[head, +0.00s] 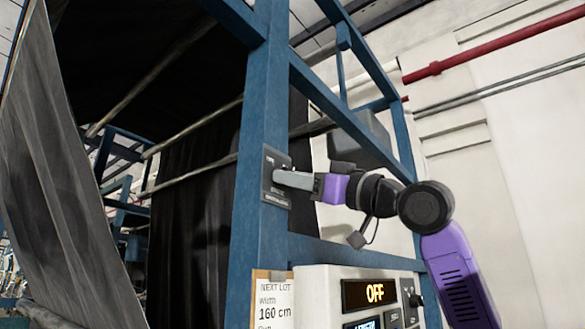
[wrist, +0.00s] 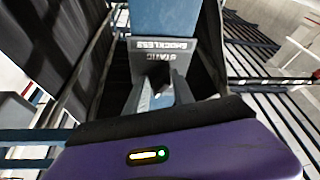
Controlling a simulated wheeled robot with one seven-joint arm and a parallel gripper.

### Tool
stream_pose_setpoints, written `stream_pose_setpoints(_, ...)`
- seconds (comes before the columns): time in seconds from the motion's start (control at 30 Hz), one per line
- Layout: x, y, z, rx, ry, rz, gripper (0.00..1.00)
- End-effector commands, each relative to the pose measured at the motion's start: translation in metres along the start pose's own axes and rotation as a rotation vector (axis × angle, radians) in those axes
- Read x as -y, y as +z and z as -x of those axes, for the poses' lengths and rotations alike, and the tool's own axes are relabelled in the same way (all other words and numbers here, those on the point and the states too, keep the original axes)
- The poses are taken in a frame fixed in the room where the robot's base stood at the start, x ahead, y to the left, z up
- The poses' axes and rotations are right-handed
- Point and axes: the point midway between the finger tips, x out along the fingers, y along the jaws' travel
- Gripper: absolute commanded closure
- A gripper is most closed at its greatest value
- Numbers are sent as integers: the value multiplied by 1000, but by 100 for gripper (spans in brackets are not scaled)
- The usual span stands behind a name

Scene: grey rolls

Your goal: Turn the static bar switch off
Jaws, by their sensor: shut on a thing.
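The static bar switch is a dark plate (head: 268,187) on a blue upright post, with small pale lettering. In the wrist view the plate (wrist: 150,47) shows upside-down, with "STATIC" and "SHOCKLESS" readable. My gripper (head: 284,179) reaches it from the right, its grey fingers at the plate's face. In the wrist view my gripper (wrist: 160,88) has its fingers on both sides of a dark knob (wrist: 155,70) on the plate, shut on it. The fingers hide most of the knob in the head view, and I cannot read its setting.
Below is a pale cabinet (head: 320,277) with a lit display reading "OFF" (head: 375,292) and a dark knob panel (head: 411,300). A paper note (head: 272,300) hangs beside it. Blue frame beams (head: 330,100) surround my arm. Dark cloth (head: 195,225) hangs left of the post.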

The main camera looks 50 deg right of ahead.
Motion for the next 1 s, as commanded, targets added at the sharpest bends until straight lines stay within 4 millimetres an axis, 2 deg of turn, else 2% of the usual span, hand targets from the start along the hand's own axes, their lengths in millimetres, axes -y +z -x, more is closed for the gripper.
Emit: stream_pose_setpoints(1.0,-10,-7,-3,1,-370,883,100)
